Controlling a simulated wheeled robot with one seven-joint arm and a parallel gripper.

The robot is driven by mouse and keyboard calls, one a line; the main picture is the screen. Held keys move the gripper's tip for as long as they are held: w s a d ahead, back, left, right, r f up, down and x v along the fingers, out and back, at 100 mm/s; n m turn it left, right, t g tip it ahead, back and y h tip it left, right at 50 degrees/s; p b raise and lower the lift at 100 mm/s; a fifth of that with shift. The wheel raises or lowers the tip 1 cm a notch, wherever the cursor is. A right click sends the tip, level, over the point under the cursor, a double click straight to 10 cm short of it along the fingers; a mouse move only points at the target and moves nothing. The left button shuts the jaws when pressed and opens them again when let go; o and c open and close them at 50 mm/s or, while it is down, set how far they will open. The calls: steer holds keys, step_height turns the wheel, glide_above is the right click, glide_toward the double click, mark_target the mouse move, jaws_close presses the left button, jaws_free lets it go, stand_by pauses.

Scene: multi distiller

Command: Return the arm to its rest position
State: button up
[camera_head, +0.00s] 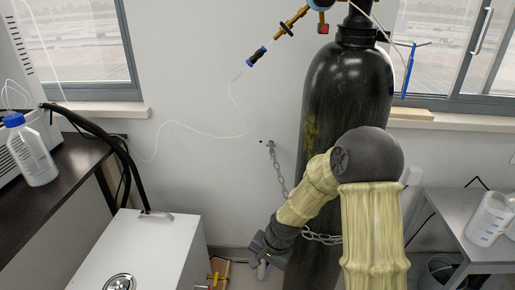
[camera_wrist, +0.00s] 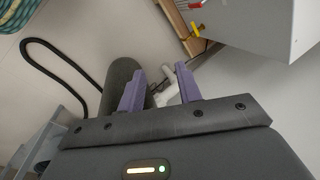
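My arm is bent in front of the black gas cylinder (camera_head: 345,85), with a dark elbow and pale yellow sleeves on its links. My gripper (camera_head: 262,268) points down at the lower middle of the head view, left of the cylinder's lower part. In the wrist view, the two purple fingers of my gripper (camera_wrist: 158,88) stand apart. A whitish object (camera_wrist: 165,97) shows between and beyond the fingers; I cannot tell what it is or that it is held. The cylinder's dark lower end seems to show behind the left finger.
A white cabinet (camera_head: 140,255) stands at the lower left, with yellow and red valves (camera_head: 218,280) beside it. A dark bench (camera_head: 50,190) holds a blue-capped bottle (camera_head: 30,150). A metal table (camera_head: 455,215) with a plastic container (camera_head: 490,218) is at right. A chain (camera_head: 276,165) hangs by the cylinder.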

steer(key=s+d+r+n+t+h, duration=0.1)
steer(key=s+d+r+n+h, duration=0.3)
steer(key=s+d+r, duration=0.95)
step_height(320, 180, up, 29)
steer(key=w+n+p, duration=0.1)
steer(key=p, duration=2.9)
steer(key=shift+d+y, duration=0.15)
steer(key=shift+y, duration=0.25)
steer(key=shift+r, duration=0.1)
